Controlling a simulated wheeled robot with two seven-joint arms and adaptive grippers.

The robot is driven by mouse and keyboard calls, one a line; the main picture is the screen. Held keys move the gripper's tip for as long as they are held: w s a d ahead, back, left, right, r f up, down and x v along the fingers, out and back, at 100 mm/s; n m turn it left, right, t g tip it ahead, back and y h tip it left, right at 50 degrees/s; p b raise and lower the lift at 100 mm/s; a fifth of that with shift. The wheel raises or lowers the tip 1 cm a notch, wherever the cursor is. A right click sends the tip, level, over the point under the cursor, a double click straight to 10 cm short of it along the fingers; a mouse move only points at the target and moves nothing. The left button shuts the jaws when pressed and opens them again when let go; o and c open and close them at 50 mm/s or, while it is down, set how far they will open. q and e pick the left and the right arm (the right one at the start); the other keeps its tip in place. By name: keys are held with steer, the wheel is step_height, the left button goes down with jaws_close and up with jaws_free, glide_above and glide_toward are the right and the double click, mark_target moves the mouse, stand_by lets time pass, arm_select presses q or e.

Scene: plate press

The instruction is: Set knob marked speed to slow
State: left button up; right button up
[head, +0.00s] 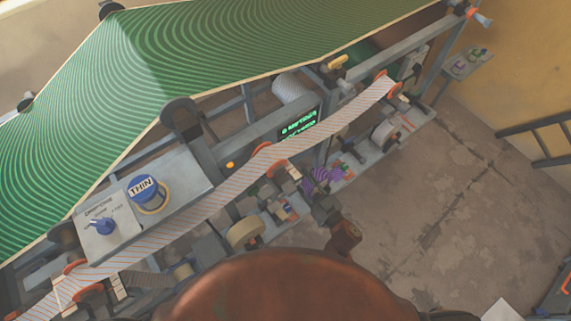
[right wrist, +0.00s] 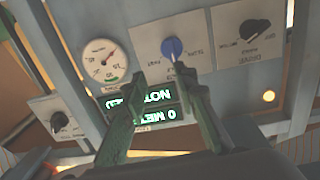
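In the right wrist view a blue knob (right wrist: 172,48) sits on a pale grey panel plate with small upside-down lettering, which is too blurred to read surely as the speed marking. Its pointer aims toward the bottom of the picture. My right gripper (right wrist: 160,76) is open, with its two dark green fingers apart. The right-hand fingertip is close below the knob; whether it touches cannot be told. Nothing is between the fingers. My left gripper is not in view.
In the right wrist view a white dial gauge (right wrist: 105,60), a black knob (right wrist: 255,31), another black knob (right wrist: 60,121) and a green-lettered display (right wrist: 152,103) surround the knob. The head view shows a blue THIN cap (head: 143,187), a striped web (head: 225,188) and free floor (head: 465,190) at right.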

mark_target(282, 162)
steer(key=shift+n+y, duration=0.3)
steer(key=shift+y, duration=0.2)
steer(key=x, duration=0.2)
steer(key=a+b+x, duration=0.1)
steer(key=x, duration=0.2)
steer(key=s+x, duration=0.1)
steer(key=x, duration=0.2)
steer(key=shift+w+a+f+b, duration=0.1)
steer(key=shift+w+a+b, duration=0.1)
steer(key=shift+a+b, duration=0.15)
steer(key=shift+c, duration=0.7)
jaws_close()
